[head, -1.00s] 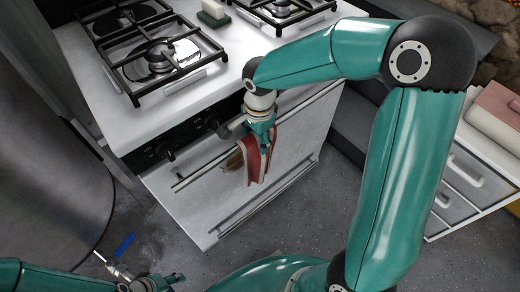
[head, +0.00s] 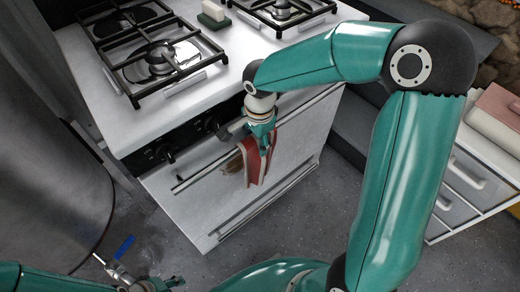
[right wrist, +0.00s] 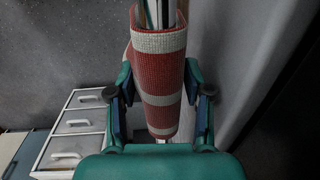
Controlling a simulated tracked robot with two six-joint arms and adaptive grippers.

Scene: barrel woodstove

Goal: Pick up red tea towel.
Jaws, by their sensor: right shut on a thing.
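The red tea towel (head: 254,163), with pale stripes, hangs at the oven's front rail in the head view. In the right wrist view the towel (right wrist: 160,88) stands folded between the two fingers, red with grey-white bands. My right gripper (head: 262,139) is at the towel's upper part and is shut on it; the right wrist view shows the gripper (right wrist: 161,98) with a finger on each side of the cloth.
The white stove (head: 205,105) has black grates and front knobs. A green-and-white sponge-like block (head: 213,14) lies on its top. A grey drum (head: 45,190) stands at left, near a blue handle (head: 124,246). A white drawer unit (head: 465,180) stands at right. Some floor is clear.

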